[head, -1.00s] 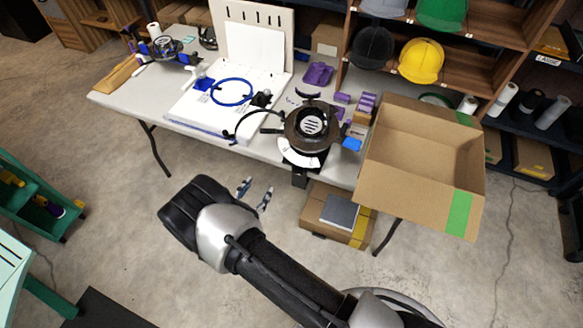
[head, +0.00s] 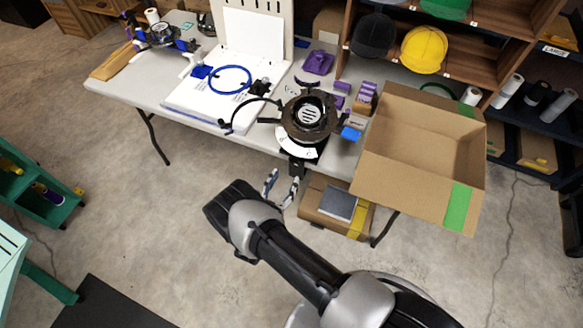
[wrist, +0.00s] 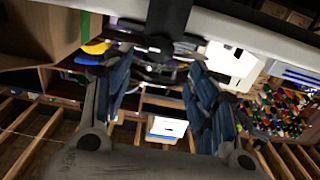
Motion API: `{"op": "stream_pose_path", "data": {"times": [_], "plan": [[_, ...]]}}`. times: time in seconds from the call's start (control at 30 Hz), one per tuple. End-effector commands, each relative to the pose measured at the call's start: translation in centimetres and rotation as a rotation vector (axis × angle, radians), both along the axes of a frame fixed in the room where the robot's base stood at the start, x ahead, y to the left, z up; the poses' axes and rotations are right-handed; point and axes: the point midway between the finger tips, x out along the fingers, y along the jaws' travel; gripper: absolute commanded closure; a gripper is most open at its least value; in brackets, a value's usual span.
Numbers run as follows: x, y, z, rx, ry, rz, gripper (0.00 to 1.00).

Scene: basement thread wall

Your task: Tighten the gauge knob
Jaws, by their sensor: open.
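A black round cap device (head: 309,118) with a white curved scale (head: 298,148) stands at the front edge of the table. A black bracket (head: 296,167) hangs from it below the table edge. I cannot pick out the gauge knob clearly in either view. My gripper (head: 284,177) is open and empty, in front of and just below the table edge, close to the bracket. In the wrist view, my blue-padded gripper fingers (wrist: 158,70) are spread apart. A dark upright part (wrist: 168,25) comes down from the top between them, with nothing gripped.
An open cardboard box (head: 420,150) stands to the right on the table (head: 170,85). A white board (head: 215,105) with a blue hoop (head: 230,80) lies left of the device. A closed carton (head: 335,222) sits below the table. The floor in front is mostly clear.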

Motion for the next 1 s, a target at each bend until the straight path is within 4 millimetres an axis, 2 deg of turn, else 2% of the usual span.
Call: {"op": "stream_pose_path", "data": {"times": [0.03, 0.2, 0.4, 0.77, 1.0], "plan": [[1.1, -0.6, -0.1, 0.001, -0.001, -0.006, 0.47], [4.0, -1.6, -0.1, 0.001, -0.001, -0.004, 0.47], [5.9, -2.2, -0.1, 0.0, 0.0, -0.001, 0.47], [6.4, -2.3, 0.0, -0.001, 0.0, 0.0, 0.47], [6.4, -2.3, 0.0, -0.001, 0.0, 0.0, 0.63]]}}
